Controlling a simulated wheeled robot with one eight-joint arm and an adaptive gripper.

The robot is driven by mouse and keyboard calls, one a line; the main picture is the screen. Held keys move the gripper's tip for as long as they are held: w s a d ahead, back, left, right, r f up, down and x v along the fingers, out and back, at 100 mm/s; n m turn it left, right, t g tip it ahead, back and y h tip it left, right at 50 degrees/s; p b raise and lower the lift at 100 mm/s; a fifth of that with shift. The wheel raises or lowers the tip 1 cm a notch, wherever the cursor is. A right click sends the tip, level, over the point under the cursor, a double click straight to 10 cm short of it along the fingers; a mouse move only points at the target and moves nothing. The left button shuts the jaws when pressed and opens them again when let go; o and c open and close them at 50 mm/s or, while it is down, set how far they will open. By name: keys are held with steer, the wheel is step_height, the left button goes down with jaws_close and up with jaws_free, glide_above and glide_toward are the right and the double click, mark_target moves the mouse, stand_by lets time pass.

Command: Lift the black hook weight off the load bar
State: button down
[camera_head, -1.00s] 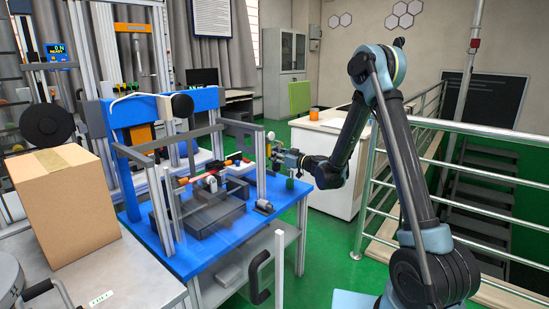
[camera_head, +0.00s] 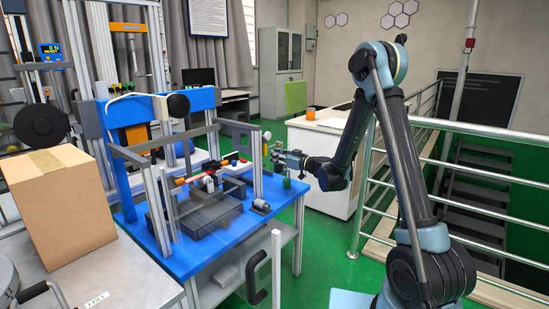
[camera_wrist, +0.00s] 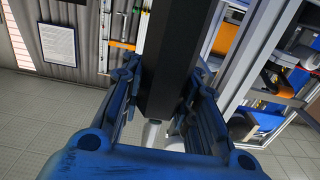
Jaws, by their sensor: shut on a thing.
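My gripper (camera_head: 277,158) is at the right side of the blue test rig in the head view. In the wrist view its blue fingers (camera_wrist: 165,95) are shut on a dark, faceted body, the black hook weight (camera_wrist: 170,60). The weight runs up out of the top of that view. Its hook cannot be made out, and in the head view the weight is too small to tell from the gripper. A bar with red and orange parts (camera_head: 187,180), which looks like the load bar, lies across the rig left of my gripper. Whether the weight touches it cannot be told.
The blue table (camera_head: 235,235) carries a grey frame and dark blocks. A cardboard box (camera_head: 65,205) stands at the left. A small green cylinder (camera_head: 287,183) is just below my gripper. A metal railing (camera_head: 450,130) is at the right.

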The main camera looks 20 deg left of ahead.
steer(key=shift+v, duration=2.2)
steer(key=shift+r, duration=0.15)
steer(key=shift+s+d+r, duration=0.1)
steer(key=shift+d+r, duration=0.2)
steer(key=shift+r, duration=0.5)
steer(key=shift+s+d+r, duration=0.15)
steer(key=shift+d+r, duration=0.15)
steer(key=shift+r, duration=0.45)
steer(key=shift+s+d+r, duration=0.1)
steer(key=shift+d+r, duration=0.2)
steer(key=shift+r, duration=0.5)
